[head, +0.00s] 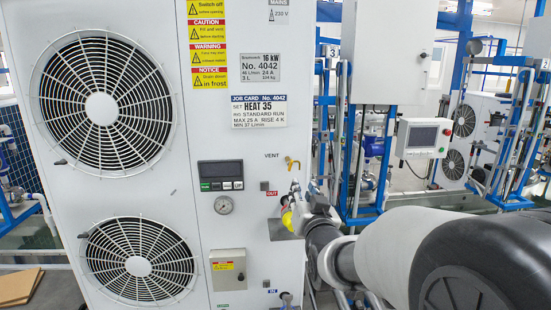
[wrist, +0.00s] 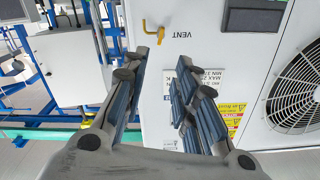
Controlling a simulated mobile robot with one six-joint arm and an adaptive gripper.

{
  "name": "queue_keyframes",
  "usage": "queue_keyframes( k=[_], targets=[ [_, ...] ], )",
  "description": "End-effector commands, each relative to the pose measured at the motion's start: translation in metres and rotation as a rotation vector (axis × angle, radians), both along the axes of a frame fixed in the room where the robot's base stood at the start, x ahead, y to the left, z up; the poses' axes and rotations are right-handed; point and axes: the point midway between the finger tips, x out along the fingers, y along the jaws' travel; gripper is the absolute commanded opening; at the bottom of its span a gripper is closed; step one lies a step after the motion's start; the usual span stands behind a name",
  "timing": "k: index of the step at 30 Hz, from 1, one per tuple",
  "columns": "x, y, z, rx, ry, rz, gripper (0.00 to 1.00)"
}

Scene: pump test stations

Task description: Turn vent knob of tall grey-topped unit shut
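A tall white unit (head: 180,190) with two fans fills the left of the head view; its top is out of frame. Its vent knob (head: 291,162), a small yellow bent handle, sits right of the word VENT. In the wrist view the vent knob (wrist: 154,30) shows beyond the fingertips, up and slightly left of their middle. My gripper (wrist: 162,60) is open, with clear space between its fingers and nothing held. In the head view my gripper (head: 295,190) is just below the knob, and they look apart.
A display panel (head: 220,175) is to the left. Blue frames with a white cabinet (head: 392,50) stand to the right.

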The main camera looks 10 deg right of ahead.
Motion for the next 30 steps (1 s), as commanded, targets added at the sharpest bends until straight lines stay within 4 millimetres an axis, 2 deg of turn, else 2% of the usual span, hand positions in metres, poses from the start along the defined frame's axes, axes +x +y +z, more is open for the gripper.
queue_keyframes(
  k=[5,21,25,30],
  targets=[
    [0.025,0.0,-0.001,0.0,0.0,0.0,0.27],
    [0.139,0.0,0.0,-0.001,0.0,0.0,0.27],
    [0.156,0.0,0.0,-0.001,0.0,0.0,0.27],
    [0.168,0.0,0.0,-0.001,0.0,0.0,0.27]
  ],
)
